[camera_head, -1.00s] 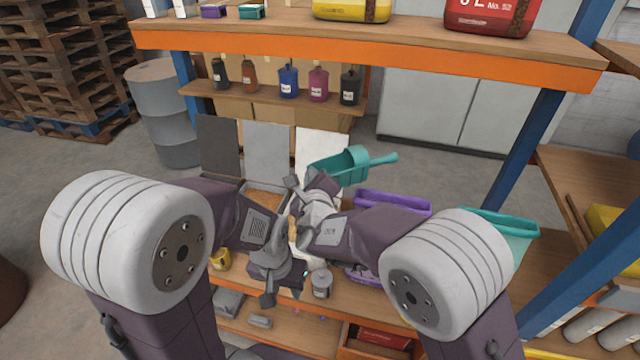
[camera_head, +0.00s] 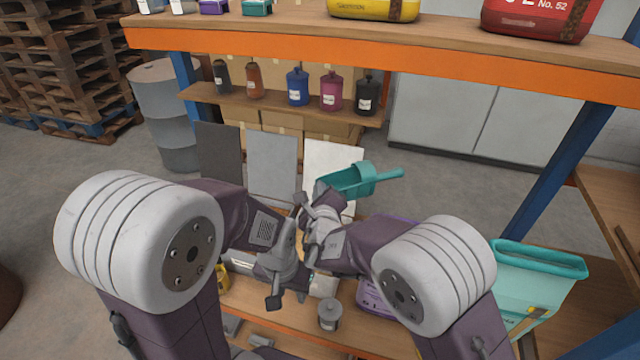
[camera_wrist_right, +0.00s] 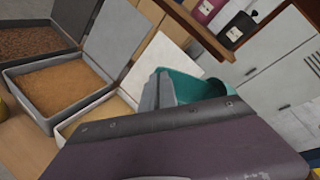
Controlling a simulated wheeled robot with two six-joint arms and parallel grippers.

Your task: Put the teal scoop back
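The teal scoop (camera_head: 352,182) is in the air in front of the white panel, its handle pointing right. It also shows in the right wrist view (camera_wrist_right: 195,86), partly behind a grey finger and my purple gripper housing. My right gripper (camera_head: 313,195) is at the bowl's left end and appears shut on it; the exact contact is hidden. My left gripper (camera_head: 288,299) is below it, over the bench, fingers apart and empty. A teal open-topped bin (camera_head: 540,285) stands at the right, partly behind my right arm.
In the right wrist view, a brown-filled tray (camera_wrist_right: 40,42), an orange-brown-filled tray (camera_wrist_right: 65,85) and a pale-filled tray (camera_wrist_right: 105,108) have raised lids. A grey canister (camera_head: 330,316) and a purple container (camera_head: 375,300) stand near my arms. A bottle shelf (camera_head: 275,107) is behind.

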